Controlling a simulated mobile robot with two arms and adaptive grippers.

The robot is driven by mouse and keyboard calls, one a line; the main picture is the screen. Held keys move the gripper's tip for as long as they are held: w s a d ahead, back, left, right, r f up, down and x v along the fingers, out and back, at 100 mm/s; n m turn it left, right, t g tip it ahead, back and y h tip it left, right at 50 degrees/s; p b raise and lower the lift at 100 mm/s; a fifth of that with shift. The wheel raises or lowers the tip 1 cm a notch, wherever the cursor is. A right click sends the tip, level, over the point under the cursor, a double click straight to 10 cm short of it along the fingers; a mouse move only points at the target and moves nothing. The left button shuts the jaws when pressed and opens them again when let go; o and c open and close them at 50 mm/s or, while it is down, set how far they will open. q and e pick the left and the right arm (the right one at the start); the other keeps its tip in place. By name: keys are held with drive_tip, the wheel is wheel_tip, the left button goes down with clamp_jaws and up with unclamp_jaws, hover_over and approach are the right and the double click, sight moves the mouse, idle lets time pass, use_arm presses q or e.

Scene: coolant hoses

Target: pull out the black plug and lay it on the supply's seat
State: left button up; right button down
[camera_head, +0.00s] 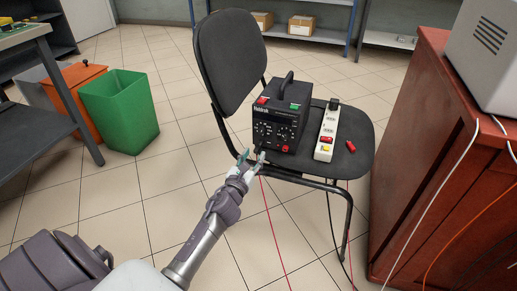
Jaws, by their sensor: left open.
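The black power supply (284,118) stands on the seat (352,166) of a black chair, its front panel facing me. My left gripper (252,156) is open at the lower front of the supply, its fingertips close to the panel. Whether they touch anything there I cannot tell; the small sockets are partly hidden by the fingers. A black piece (333,104), perhaps a plug, is at the far end of the white power strip (329,124). No other black plug shows clearly. My right gripper is not in view.
A small red piece (350,146) lies on the seat, right of the strip. A red lead (273,232) hangs in front of the chair. The chair's backrest (230,57) rises behind left. A red-brown cabinet (430,165) stands right; a green bin (119,111) stands left.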

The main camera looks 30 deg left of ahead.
sight(256, 152)
use_arm(q)
drive_tip(key=shift+x, duration=1.8)
clamp_jaws()
drive_tip(key=shift+v, duration=3)
